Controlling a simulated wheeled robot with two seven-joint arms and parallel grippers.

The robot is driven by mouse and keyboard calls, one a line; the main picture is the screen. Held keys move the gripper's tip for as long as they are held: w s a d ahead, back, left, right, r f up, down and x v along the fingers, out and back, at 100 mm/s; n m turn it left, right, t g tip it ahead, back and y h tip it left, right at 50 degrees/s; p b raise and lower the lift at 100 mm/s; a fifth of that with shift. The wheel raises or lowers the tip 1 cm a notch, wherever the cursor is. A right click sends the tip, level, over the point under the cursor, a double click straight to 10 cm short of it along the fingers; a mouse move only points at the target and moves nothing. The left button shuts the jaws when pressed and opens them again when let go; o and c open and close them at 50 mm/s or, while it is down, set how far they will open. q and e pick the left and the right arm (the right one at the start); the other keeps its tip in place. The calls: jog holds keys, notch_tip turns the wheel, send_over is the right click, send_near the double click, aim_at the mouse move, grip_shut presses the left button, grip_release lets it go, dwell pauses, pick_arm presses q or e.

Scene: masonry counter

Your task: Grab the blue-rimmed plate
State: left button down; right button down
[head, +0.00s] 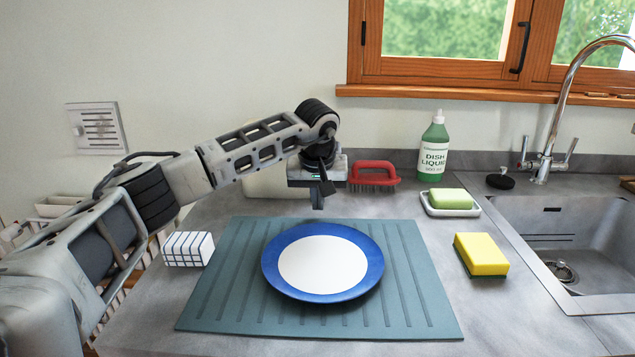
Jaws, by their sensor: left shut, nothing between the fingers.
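The blue-rimmed plate (318,262) lies flat on a teal ribbed mat (213,305) on the grey counter. It has a white centre and a wide blue rim. My left gripper (318,203) points down above the far side of the plate, apart from it. Its fingers are shut with nothing between them. My left arm comes in from the left and reaches over the back of the counter. My right gripper is not in view.
A white checked block (188,249) sits left of the mat. A red brush (373,174), a green dish liquid bottle (433,147) and a green soap bar on a dish (450,199) stand behind. A yellow sponge (481,254) lies beside the sink (590,235) at right.

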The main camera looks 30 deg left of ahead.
pick_arm(q)
jog(key=shift+f, duration=0.55)
jog(key=shift+s+d+r, duration=0.1)
jog(key=shift+s+d, duration=0.2)
jog(key=shift+s, duration=0.2)
jog(key=shift+s+d, duration=0.25)
jog(key=shift+s, duration=0.2)
jog(key=shift+s+d, duration=0.4)
jog(key=shift+s, duration=0.25)
